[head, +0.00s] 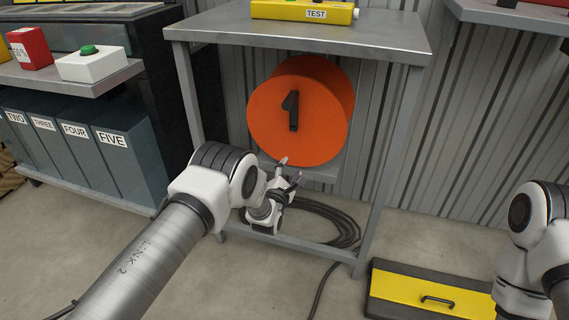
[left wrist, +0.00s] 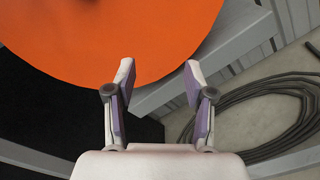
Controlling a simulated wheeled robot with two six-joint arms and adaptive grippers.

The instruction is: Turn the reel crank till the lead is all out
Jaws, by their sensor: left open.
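The orange reel (head: 270,125) hangs under the grey metal table in the head view, and its lower rim fills the top of the left wrist view (left wrist: 130,50). A black crank handle (head: 292,111) stands on the reel's front face. The dark lead (head: 335,222) lies in loose coils on the floor below the reel, and the coils also show in the left wrist view (left wrist: 275,110). My left gripper (head: 290,170) is open and empty just below the reel's lower edge, with its fingers (left wrist: 158,78) pointing toward the reel. My right gripper is out of view.
The grey table (head: 300,35) frames the reel with its legs and a low crossbar (head: 290,243). A yellow TEST box (head: 300,12) is on top. A yellow-lidded case (head: 425,298) lies on the floor at right. Several labelled bins (head: 125,165) stand at left.

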